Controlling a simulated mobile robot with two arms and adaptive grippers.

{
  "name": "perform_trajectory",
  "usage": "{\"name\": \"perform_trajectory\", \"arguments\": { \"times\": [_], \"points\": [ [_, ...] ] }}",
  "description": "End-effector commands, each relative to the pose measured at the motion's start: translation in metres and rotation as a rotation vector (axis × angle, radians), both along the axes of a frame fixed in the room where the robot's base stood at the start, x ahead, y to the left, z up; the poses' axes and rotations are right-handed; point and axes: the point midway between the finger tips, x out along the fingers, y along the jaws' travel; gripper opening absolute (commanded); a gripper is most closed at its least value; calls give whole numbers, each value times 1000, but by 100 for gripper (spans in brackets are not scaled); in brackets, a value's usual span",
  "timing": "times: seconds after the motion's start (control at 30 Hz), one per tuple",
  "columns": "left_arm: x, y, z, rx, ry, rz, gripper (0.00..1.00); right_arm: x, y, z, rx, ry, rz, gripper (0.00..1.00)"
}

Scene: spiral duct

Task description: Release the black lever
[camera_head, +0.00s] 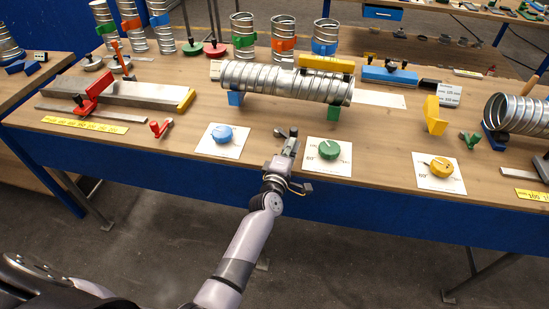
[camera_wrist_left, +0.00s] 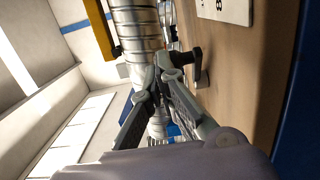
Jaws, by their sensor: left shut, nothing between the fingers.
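A small black lever (camera_head: 280,132) stands on the workbench, close to the tips of my left gripper. In the left wrist view the black lever (camera_wrist_left: 186,57) shows just beyond and to the right of the fingertips. I cannot tell whether they touch. My left gripper (camera_head: 291,140) is over the front of the bench, between the blue dial and the green dial. In the wrist view its fingers (camera_wrist_left: 165,66) meet at the tips with nothing between them. The spiral duct (camera_head: 285,83) lies behind it across blue and green supports. My right gripper is not in view.
The blue dial (camera_head: 222,134), green dial (camera_head: 329,149) and yellow dial (camera_head: 441,167) sit on white cards along the front. A red clamp (camera_head: 92,91) and a metal bar lie at left. Upright duct pieces stand at the back. Bare wood shows between the green and yellow dials.

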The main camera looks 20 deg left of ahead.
Motion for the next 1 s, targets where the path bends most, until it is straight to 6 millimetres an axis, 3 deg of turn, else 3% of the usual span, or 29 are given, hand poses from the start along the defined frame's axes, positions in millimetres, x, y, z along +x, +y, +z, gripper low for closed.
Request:
{"name": "perform_trajectory", "arguments": {
  "times": [0.2, 0.4, 0.6, 1.0],
  "points": [
    [-50, -1, -2, -1, 3, 1, 0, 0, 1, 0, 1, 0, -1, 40],
    [-82, -2, -1, 0, 2, 1, 0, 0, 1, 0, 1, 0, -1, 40],
    [-94, -3, 0, 0, 0, 0, 0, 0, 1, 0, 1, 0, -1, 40],
    [-94, -2, 0, 0, 0, 0, 0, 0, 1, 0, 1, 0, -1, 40]
  ]
}}
